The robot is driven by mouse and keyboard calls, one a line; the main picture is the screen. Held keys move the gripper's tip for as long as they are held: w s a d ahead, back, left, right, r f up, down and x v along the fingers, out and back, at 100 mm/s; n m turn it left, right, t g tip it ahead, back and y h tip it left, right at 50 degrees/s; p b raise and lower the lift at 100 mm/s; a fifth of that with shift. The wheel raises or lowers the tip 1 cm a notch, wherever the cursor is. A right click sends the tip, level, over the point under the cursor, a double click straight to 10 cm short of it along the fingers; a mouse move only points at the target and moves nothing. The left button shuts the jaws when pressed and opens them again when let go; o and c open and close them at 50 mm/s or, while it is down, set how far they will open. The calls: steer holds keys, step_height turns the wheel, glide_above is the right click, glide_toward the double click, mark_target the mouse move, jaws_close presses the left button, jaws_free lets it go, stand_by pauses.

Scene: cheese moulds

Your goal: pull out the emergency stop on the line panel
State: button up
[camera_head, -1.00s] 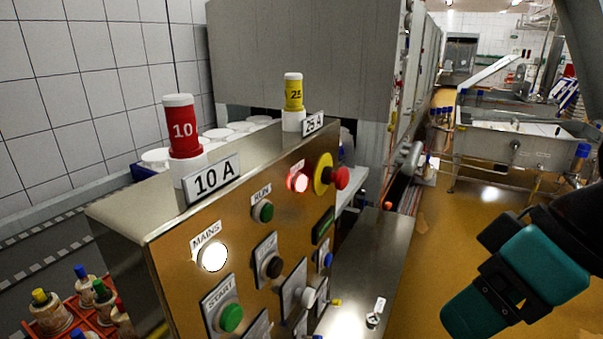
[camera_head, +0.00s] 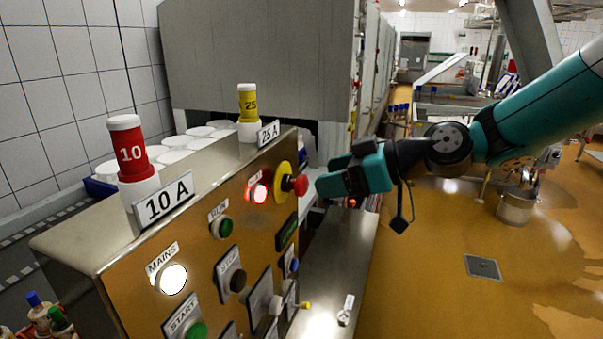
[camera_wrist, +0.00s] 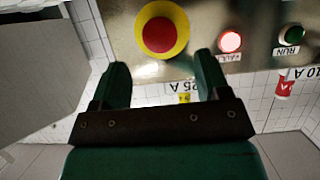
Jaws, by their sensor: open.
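The emergency stop (camera_head: 299,185) is a red mushroom button on a yellow round collar at the upper right of the line panel (camera_head: 130,275). It also shows in the wrist view (camera_wrist: 159,35), upside down, beyond the fingertips. My gripper (camera_head: 322,184) is just right of the button in the head view, pointing at it. In the wrist view my gripper (camera_wrist: 160,75) is open, with its two teal fingers apart and nothing between them. A small gap seems to lie between the fingertips and the button; exact depth is hard to tell.
Beside the button is a lit red fault lamp (camera_head: 258,193). A green RUN lamp (camera_head: 221,227) and lit MAINS lamp (camera_head: 173,279) sit left. A red 10 fuse (camera_head: 129,150) and yellow 25 fuse (camera_head: 248,106) stand on top. A steel table (camera_head: 335,270) lies below.

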mark_target(307, 182)
steer(key=p+x, duration=0.2)
steer(key=x, duration=0.4)
steer(key=shift+a+f, duration=0.15)
steer(key=shift+a, duration=0.15)
steer(key=shift+c, duration=0.2)
